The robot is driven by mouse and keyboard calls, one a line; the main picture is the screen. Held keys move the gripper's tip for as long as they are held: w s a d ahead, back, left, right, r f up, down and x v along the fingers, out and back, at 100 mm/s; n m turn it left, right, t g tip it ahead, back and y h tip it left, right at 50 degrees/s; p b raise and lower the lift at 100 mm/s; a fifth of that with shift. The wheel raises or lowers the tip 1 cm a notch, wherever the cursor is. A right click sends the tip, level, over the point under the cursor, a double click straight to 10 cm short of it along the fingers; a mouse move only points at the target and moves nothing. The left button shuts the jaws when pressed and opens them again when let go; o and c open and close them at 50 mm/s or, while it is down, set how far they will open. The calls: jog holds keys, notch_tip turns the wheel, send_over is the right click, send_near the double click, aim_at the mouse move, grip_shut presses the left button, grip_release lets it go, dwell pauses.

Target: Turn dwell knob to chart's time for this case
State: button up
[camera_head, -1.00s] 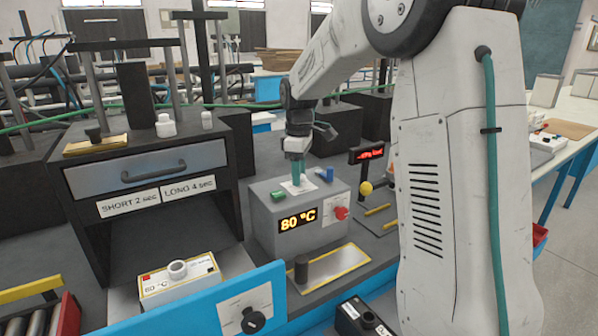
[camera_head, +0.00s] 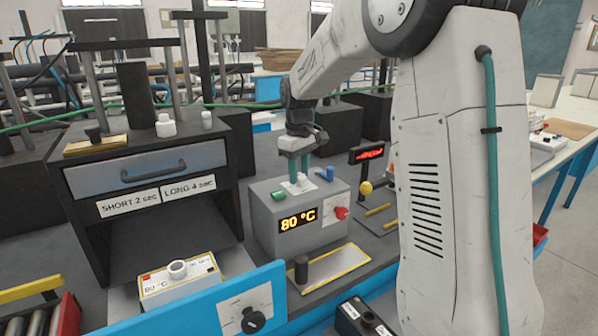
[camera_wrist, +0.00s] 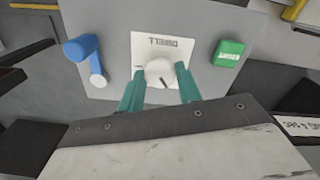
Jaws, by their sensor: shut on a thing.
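The dwell knob (camera_wrist: 158,72) is a white round knob with a dark pointer line, on a white plate marked DWELL (camera_wrist: 142,42) in the wrist view. The plate lies on top of a grey box (camera_head: 265,225) whose display (camera_head: 298,220) reads 80 °C. My gripper (camera_wrist: 160,80) points down at the knob, its teal fingers shut on the knob's two sides. In the head view my gripper (camera_head: 295,172) stands over the box top, and the knob is mostly hidden. The pointer line slants toward the lower right in the wrist view. Dial marks are too small to read.
A green button (camera_wrist: 229,53) and a blue lever (camera_wrist: 85,57) flank the knob. A red knob (camera_head: 341,213) is on the box front. A white case (camera_head: 180,277) marked 80 °C stands front left. Labels (camera_head: 155,196) read SHORT 2 sec, LONG 4 sec.

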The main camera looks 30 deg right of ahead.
aim_at(299, 176)
jog(key=m, duration=0.6)
jog(key=shift+m, duration=0.3)
dwell(0.5)
jog(key=o, duration=1)
notch_tip(299, 176, up, 8)
jog(key=shift+f, duration=0.1)
